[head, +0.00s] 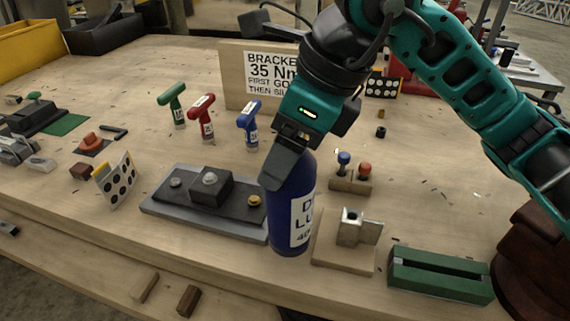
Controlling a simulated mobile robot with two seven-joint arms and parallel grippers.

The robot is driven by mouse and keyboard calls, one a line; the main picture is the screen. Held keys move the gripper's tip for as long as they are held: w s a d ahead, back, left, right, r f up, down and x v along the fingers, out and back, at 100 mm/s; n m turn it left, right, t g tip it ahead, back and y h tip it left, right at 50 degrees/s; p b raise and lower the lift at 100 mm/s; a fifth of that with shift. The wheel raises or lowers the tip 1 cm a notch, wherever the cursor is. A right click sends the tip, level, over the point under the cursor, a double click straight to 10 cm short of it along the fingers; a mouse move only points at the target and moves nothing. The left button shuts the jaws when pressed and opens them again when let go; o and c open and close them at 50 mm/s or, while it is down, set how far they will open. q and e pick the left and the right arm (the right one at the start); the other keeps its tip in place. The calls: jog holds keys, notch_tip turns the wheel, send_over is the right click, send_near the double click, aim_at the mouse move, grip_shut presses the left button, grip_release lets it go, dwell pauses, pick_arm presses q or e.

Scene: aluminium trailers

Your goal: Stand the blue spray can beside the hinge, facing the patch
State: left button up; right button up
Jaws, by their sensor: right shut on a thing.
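The blue spray can (283,215) with a white label is upright in the head view, in front of the right end of a dark grey plate. My right gripper (286,165) is shut on its upper part and hides its top. I cannot tell whether its base touches the table. A metal piece that looks like the hinge (351,228) stands on a square wooden board (345,259) just right of the can. I cannot tell for sure which thing is the patch; a green flat piece (64,125) lies at the far left. My left gripper is not in view.
The dark grey plate (160,207) with a black block is left of the can. A green slotted block (440,275) is at right. A wooden holder (349,184) with blue and red knobs and a bracket sign (236,80) are behind. The table's front edge is close.

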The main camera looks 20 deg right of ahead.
jog(key=shift+f, duration=1.3)
jog(key=shift+f+b, duration=0.2)
jog(key=shift+b, duration=0.1)
jog(key=o, duration=1.8)
jog(key=shift+c, duration=0.2)
jog(key=shift+r, duration=0.1)
jog(key=p+v, duration=0.1)
jog(key=v, duration=1.1)
jog(key=shift+p, duration=0.3)
